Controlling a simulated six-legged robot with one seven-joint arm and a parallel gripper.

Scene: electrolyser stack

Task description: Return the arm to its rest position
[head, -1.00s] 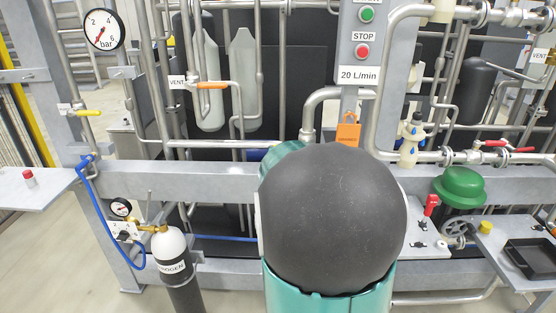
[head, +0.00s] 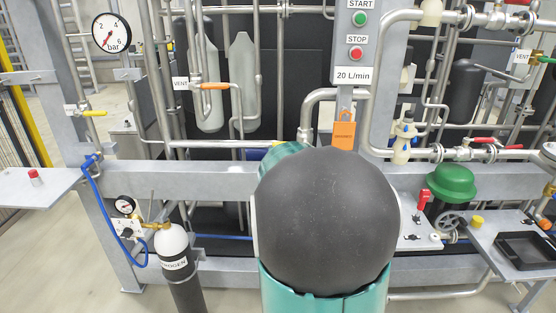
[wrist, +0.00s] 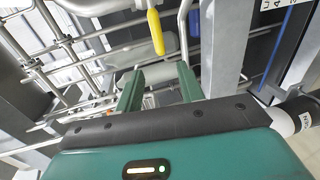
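My arm shows in the head view as a large dark grey joint with teal links, low in the middle. My gripper is hidden behind it there. In the wrist view my gripper (wrist: 160,85) has its two green fingers apart, and I see nothing held between them. A yellow handle (wrist: 156,32) and grey pipes show beyond the fingertips; I cannot tell how far off they are.
A steel pipe frame with a START/STOP post (head: 351,75) and a hanging orange tag (head: 344,135) stands ahead. A nitrogen cylinder (head: 174,255) stands at left. A green dome (head: 452,182) and black tray (head: 527,249) are at right. Floor at lower left is clear.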

